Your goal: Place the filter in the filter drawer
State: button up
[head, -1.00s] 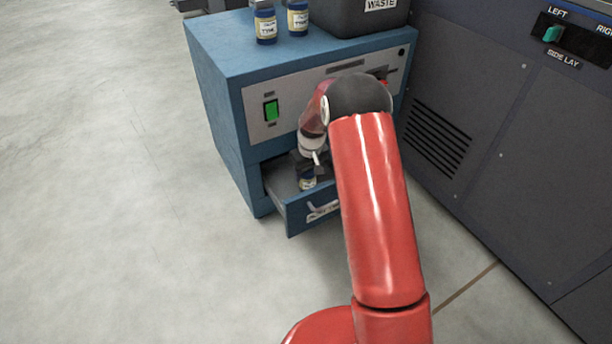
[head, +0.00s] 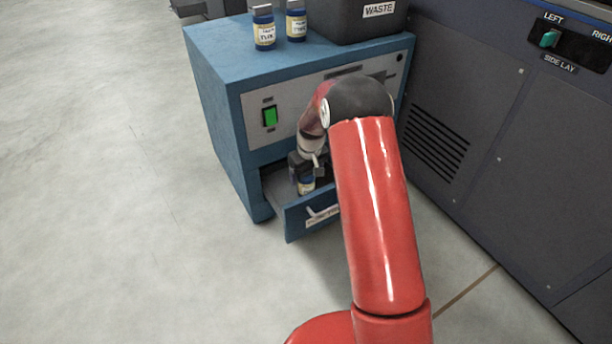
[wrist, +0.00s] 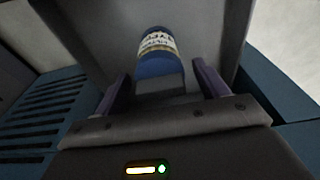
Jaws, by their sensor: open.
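The filter (head: 306,187), a blue cylinder with a cream label and grey top, is inside the open filter drawer (head: 297,222), low in the blue cabinet. The filter also shows in the wrist view (wrist: 157,48), label and blue body clear, with its grey end towards my gripper (wrist: 163,85). My gripper's two fingers are apart, one on each side of that grey end, with gaps visible. In the head view my gripper (head: 304,164) is just above the filter, partly hidden by my arm. Whether the filter touches the drawer floor is hard to tell.
Two similar blue containers (head: 264,30) (head: 296,22) and a dark waste bin (head: 365,24) stand on the cabinet top. A green switch (head: 270,115) is on its front. A dark machine (head: 490,140) stands at right. The floor at left is clear.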

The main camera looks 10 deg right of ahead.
aim_at(309, 178)
jog(key=s+r+t+p, duration=0.1)
jog(key=s+r, duration=0.4)
jog(key=r, duration=0.4)
jog(key=s+r+m, duration=0.1)
jog(key=s+r, duration=0.4)
jog(key=r, duration=0.4)
jog(key=s+r+t+p, duration=0.1)
jog(key=s+r, duration=0.4)
jog(key=r, duration=0.4)
jog(key=s+r+m+t, duration=0.1)
jog(key=s+r, duration=0.1)
jog(key=s, duration=0.9)
jog(key=s+r+m, duration=0.1)
jog(key=s, duration=1)
jog(key=shift+s+r+m+t+h, duration=0.3)
jog(key=shift+s+r+t, duration=0.05)
jog(key=shift+s+t, duration=0.05)
notch_tip(309, 178, up, 10)
jog(key=p, duration=0.9)
